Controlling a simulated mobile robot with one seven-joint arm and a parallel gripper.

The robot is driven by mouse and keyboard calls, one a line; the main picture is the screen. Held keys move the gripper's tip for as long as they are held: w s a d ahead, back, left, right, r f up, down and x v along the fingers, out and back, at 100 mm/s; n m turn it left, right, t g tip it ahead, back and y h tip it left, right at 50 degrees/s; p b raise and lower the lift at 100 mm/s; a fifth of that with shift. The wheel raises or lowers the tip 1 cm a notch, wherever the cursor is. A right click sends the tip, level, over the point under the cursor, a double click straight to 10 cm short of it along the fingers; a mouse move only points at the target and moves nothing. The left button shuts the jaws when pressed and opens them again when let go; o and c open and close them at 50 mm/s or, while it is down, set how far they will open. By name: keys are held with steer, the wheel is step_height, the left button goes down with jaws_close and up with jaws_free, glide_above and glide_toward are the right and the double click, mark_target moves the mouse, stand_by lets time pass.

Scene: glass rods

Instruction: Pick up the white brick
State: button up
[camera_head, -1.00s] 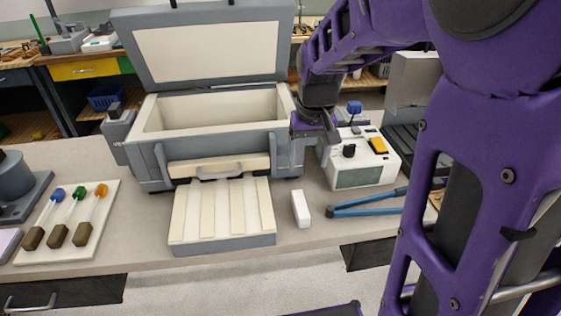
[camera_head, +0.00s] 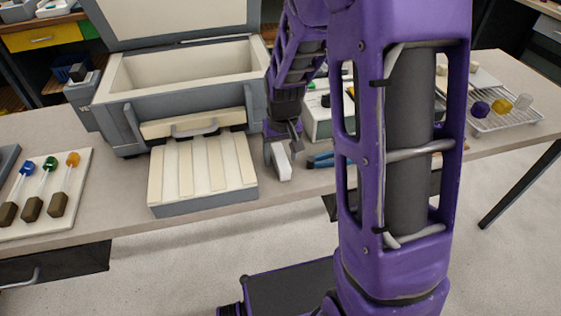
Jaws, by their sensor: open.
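The white brick (camera_head: 282,172) stands on the grey table, to the right of the ribbed cream tray. My gripper (camera_head: 281,148) points down right at the brick, over its far end. The jaws are open, with one finger showing on the brick's left and one on its right. The fingers hide the brick's far part. I cannot tell whether either finger touches it.
The grey kiln-like box (camera_head: 187,85) with its raised lid stands left of my gripper. The ribbed tray (camera_head: 203,207) is close on the left. Blue tongs (camera_head: 320,161) lie close on the right, partly behind my arm. A rod board (camera_head: 75,205) lies far left.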

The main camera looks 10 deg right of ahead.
steer(key=shift+w+f, duration=0.15)
steer(key=shift+f, duration=0.5)
jaws_close()
steer(key=shift+r, duration=0.1)
